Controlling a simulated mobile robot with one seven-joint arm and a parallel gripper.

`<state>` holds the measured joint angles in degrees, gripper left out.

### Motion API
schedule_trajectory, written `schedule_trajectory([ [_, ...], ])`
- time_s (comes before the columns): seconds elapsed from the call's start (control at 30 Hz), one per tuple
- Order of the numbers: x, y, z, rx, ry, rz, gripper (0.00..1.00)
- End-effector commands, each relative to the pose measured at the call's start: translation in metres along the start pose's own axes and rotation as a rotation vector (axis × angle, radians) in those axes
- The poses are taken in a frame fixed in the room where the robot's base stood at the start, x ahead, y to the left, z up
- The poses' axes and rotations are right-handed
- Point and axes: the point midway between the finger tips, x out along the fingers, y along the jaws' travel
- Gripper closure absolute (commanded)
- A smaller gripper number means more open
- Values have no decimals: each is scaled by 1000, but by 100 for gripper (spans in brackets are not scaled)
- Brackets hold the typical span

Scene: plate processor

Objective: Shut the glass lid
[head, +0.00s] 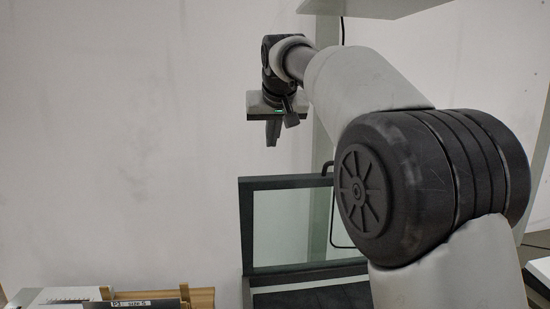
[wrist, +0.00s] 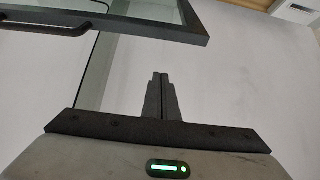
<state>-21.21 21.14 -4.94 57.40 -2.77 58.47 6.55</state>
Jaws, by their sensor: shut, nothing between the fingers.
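The glass lid (head: 246,228) is a dark-framed pane standing upright, open, at the back of the dark plate processor (head: 310,296) in the head view. A dark handle (head: 327,168) shows at the lid's top edge, partly hidden by my arm. My gripper (head: 272,143) is above the lid's top left part, pointing down, apart from it. In the wrist view my gripper (wrist: 159,76) has its fingers together with nothing between them. The lid's frame (wrist: 150,30) and its handle (wrist: 45,29) cross the upper left there. My arm hides the lid's right side in the head view.
A wooden rack (head: 200,297) with labelled boxes (head: 145,304) stands at the lower left. A grey post (head: 326,120) and a shelf (head: 370,8) are behind and above my arm. The space left of my gripper, before the pale wall, is clear.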

Motion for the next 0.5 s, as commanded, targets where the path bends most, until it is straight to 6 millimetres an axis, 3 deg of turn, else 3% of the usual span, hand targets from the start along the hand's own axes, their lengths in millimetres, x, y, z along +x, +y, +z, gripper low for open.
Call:
schedule_trajectory([
  [0.5, 92, 0, 0, 1, -3, 0, 100],
])
